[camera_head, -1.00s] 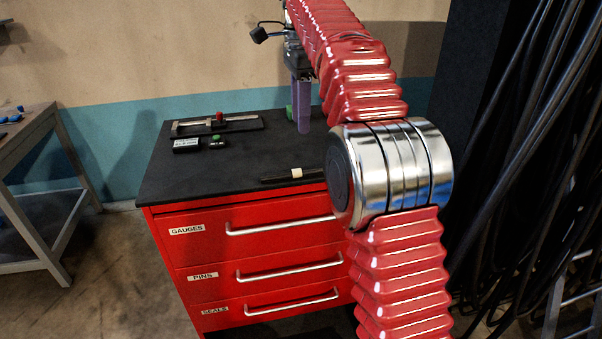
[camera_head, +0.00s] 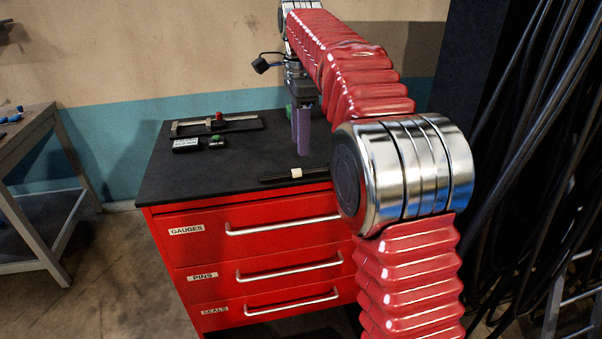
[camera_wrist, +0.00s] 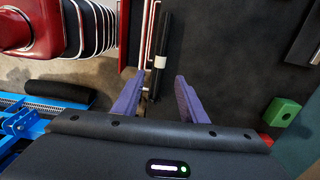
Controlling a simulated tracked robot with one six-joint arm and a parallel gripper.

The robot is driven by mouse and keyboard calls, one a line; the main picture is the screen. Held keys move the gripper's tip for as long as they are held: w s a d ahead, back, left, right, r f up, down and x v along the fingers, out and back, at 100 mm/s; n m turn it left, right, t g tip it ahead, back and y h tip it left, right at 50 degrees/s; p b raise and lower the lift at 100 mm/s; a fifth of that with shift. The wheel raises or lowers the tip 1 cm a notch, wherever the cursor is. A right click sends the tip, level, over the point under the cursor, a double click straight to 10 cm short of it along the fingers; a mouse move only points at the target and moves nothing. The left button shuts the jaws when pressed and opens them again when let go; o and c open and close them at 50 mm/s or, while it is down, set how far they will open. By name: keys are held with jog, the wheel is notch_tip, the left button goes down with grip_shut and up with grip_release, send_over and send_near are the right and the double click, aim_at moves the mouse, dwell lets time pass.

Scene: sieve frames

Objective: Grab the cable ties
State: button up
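The cable ties appear to be the thin black bundle with a white band (camera_head: 295,174), lying along the front edge of the black cabinet top. In the wrist view the bundle (camera_wrist: 161,40) runs up the picture, its lower end near the gap between my fingers. My gripper (camera_head: 303,153) is above the cabinet top, behind the bundle in the head view, its purple fingers pointing down. In the wrist view my gripper (camera_wrist: 160,76) is open, with its fingers apart and nothing held between them.
The black cabinet top (camera_head: 235,175) has free room in the middle. A caliper-like tool in a tray (camera_head: 240,125) and two small dark boxes (camera_head: 186,145) sit at the back left. A green block (camera_wrist: 283,112) is right of my fingers. Black cables (camera_head: 540,130) hang at right.

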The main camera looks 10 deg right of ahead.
aim_at(300, 169)
jog(key=shift+f, duration=1.5)
jog(key=shift+f, duration=2.6)
jog(key=shift+c, duration=0.3)
grip_shut()
